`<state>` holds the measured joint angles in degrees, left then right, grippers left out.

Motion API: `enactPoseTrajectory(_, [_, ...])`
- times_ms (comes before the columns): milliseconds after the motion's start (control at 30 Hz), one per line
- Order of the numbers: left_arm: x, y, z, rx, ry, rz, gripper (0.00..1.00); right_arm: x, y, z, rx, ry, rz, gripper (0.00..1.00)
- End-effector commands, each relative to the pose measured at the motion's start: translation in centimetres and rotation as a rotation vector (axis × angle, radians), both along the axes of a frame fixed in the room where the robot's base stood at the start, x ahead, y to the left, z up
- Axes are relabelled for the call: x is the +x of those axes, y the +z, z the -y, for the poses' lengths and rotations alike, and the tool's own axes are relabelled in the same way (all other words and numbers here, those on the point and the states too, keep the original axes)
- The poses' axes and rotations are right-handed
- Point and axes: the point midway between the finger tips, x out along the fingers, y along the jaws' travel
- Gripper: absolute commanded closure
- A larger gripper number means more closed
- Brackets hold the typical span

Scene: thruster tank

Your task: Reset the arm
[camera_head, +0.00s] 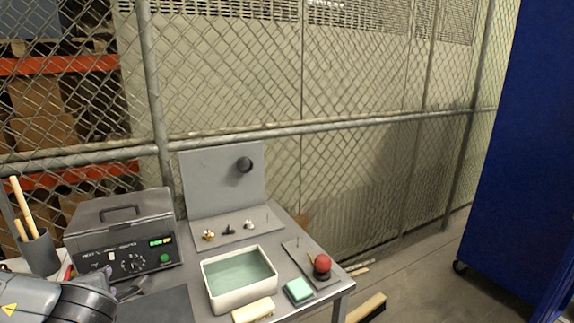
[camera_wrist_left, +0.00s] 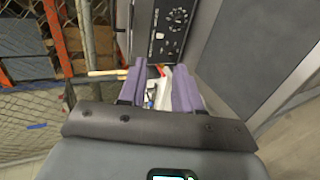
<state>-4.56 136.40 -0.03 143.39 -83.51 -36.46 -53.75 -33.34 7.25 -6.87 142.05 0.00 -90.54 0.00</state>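My left arm comes in at the bottom left corner of the head view. Its gripper (camera_head: 130,287) shows only in part, low in front of the grey machine (camera_head: 122,236). In the left wrist view the two purple fingers of the left gripper (camera_wrist_left: 160,70) stand apart, with nothing held between them. Behind the gap lie small white and red items, blurred. My right arm and gripper are in neither view.
The grey table (camera_head: 290,229) bears a white tank (camera_head: 240,301) of greenish liquid, a panel (camera_head: 222,180) with a black knob, a green block (camera_head: 298,290), a red ball-shaped knob (camera_head: 322,263) and a dark cup (camera_head: 40,254) of sticks. A chain-link fence (camera_head: 300,127) stands behind.

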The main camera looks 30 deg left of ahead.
Motion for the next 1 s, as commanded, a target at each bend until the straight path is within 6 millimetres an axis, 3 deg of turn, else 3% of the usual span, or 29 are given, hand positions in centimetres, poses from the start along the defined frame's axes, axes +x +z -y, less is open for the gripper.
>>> enactPoseTrajectory(33, [-0.3, -1.5, 0.1, -0.037, 0.005, -0.026, 0.67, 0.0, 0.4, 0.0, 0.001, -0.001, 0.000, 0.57])
enactPoseTrajectory(367, [-2.0, -9.0, 1.5, -0.248, 0.035, -0.093, 0.67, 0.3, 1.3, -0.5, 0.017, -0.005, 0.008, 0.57])
enactPoseTrajectory(567, [-3.9, -15.5, 4.5, -0.467, 0.072, -0.136, 0.67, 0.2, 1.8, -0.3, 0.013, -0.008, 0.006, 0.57])
enactPoseTrajectory(700, [-5.5, -21.1, 9.1, -0.709, 0.111, -0.142, 0.67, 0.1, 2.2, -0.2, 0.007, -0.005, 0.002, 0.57])
enactPoseTrajectory(800, [-6.4, -24.2, 13.2, -0.893, 0.156, -0.112, 0.67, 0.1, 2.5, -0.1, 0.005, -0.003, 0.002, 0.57])
enactPoseTrajectory(1000, [-7.2, -27.9, 21.7, -1.260, 0.317, 0.015, 0.67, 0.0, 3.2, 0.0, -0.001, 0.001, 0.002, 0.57])
